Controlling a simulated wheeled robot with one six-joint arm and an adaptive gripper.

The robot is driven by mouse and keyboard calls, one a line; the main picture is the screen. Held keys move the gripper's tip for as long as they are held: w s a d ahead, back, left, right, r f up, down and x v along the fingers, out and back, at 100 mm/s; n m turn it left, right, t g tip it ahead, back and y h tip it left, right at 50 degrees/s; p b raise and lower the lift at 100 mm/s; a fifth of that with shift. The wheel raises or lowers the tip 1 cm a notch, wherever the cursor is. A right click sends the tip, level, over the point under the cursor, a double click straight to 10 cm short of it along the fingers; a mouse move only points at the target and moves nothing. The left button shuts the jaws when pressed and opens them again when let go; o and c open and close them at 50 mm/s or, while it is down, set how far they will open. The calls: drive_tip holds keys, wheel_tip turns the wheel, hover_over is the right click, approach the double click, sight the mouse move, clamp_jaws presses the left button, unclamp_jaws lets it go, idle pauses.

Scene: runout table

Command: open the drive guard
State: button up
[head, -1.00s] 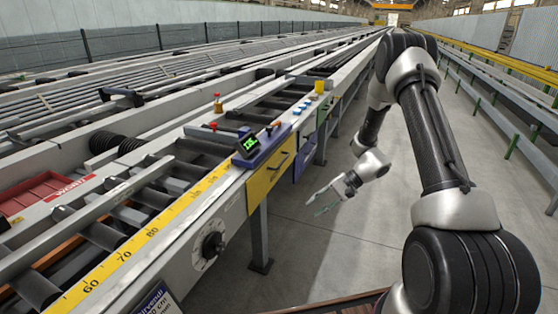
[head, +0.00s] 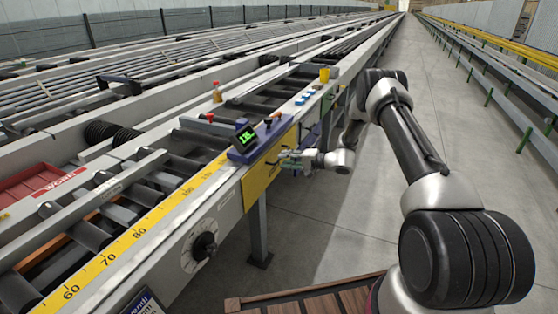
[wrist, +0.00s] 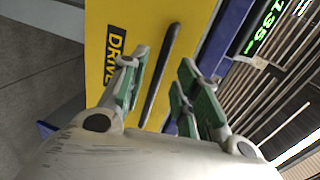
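The drive guard is a yellow panel (head: 262,172) on the side of the runout table, below the blue control box. In the wrist view the yellow panel (wrist: 190,28) carries a black "DRIVE" label and a long dark handle (wrist: 160,70). My gripper (wrist: 160,88) is open, with one green-padded finger on each side of the handle in the picture. I cannot tell whether either finger touches the handle. In the head view my gripper (head: 286,158) is at the panel's face, partly covering it and its handle.
A blue control box (head: 258,142) with a green display (head: 246,138) sits above the panel. A black dial (head: 204,246) is on the table side to the left. A table leg (head: 259,230) stands below. The floor aisle (head: 400,180) to the right is clear.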

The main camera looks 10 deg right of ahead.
drive_tip(key=shift+x, duration=1.8)
drive_tip(key=shift+c, duration=0.4)
clamp_jaws()
